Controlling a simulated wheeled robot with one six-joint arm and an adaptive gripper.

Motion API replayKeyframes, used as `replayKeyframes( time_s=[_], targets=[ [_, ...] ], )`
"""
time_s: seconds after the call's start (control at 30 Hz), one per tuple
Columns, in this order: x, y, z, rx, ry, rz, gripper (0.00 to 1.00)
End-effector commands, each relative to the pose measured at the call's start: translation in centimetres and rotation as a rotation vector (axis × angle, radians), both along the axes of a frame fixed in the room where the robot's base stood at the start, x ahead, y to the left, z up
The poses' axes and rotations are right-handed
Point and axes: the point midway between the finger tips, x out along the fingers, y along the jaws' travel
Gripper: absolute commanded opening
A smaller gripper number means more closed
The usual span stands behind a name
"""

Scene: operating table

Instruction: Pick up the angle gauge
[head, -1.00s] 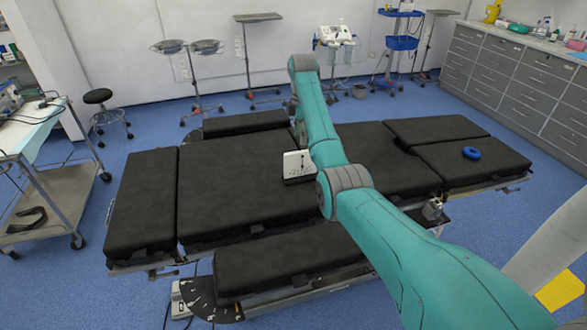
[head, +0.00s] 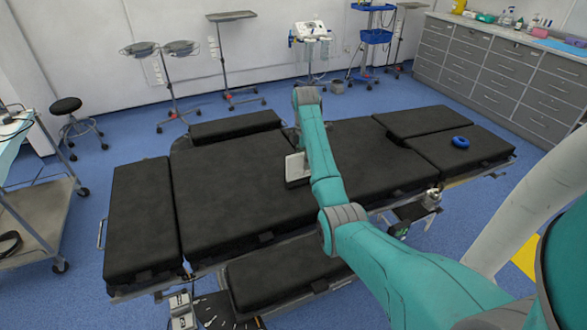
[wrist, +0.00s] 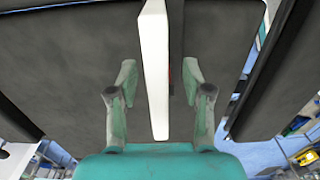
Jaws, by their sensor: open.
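The angle gauge (head: 295,167) is a white, flat block with a dark lower edge. It stands on the black operating table (head: 228,190) near its middle, just left of my arm, which covers its right side. In the wrist view the gauge (wrist: 155,70) shows nearly edge-on as a tall white slab, with a dark strip along its right. My gripper (wrist: 159,72) is open, with one finger on each side of the slab and visible gaps to both. In the head view the fingers are hidden behind my arm.
A blue ring (head: 460,142) lies on the right table section. A trolley (head: 38,205) stands at left and grey drawers (head: 490,70) at right. The table top around the gauge is clear.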

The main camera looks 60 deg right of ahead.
Motion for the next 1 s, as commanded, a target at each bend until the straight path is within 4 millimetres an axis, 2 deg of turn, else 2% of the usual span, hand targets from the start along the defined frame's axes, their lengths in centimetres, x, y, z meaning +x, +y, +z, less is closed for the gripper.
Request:
replayKeyframes(
  time_s=[0.3, 0.37, 0.5, 0.53, 1.0],
  targets=[
    [-0.42, -0.04, -0.34, 0.000, 0.000, 0.001, 0.50],
    [-0.41, -0.04, -0.34, 0.000, 0.000, 0.001, 0.38],
    [-0.40, -0.04, -0.33, 0.000, 0.000, 0.001, 0.03],
    [-0.41, -0.03, -0.33, 0.000, 0.000, 0.001, 0.00],
    [0.06, -0.01, 0.12, -0.001, -0.001, 0.001, 0.00]
  ],
)
